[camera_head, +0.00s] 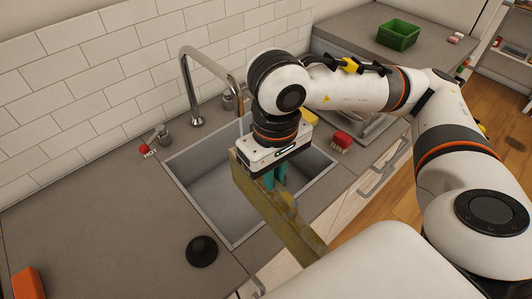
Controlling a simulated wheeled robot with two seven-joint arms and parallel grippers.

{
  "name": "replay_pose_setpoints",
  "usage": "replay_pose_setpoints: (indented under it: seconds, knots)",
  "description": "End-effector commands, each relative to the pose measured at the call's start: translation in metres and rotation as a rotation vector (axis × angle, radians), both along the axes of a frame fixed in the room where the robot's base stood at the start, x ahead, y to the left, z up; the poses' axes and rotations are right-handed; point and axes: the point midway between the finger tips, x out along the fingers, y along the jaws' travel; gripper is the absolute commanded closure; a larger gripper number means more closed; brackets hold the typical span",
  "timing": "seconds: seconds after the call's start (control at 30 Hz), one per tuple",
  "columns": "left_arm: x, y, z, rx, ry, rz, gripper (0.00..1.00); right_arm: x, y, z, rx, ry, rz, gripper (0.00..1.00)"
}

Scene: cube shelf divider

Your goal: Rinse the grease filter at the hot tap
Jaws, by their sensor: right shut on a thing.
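The grease filter appears to be the greasy olive-yellow panel (300,236), seen nearly edge-on. My right gripper (275,180), with teal fingers, is shut on it and holds it tilted over the right part of the sink (205,200). The tall chrome tap (187,85) arches over the back of the sink. My right wrist is close to its spout end, and I cannot tell clearly whether water runs. My left gripper is not in view.
A black plug-like disc (202,252) lies on the counter in front of the sink. An orange block (28,283) is at the lower left. A red brush (342,140) and a yellow sponge-like block (310,117) are right of the sink. A green bin (398,35) stands farther back.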

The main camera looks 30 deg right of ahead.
Motion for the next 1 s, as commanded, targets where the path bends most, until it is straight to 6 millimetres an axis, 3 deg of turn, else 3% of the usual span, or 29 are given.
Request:
replay_pose_setpoints:
  seconds: [0.2,0.67,1.0]
  knots:
    - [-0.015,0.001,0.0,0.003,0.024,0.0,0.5,0.015,-0.008,-0.003,0.0,0.0,-0.005,1.0]
    - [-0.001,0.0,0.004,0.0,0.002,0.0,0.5,0.055,-0.029,-0.012,-0.001,0.0,-0.004,1.0]
    - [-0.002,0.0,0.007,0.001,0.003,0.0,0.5,0.084,-0.044,-0.018,-0.001,0.001,-0.005,1.0]
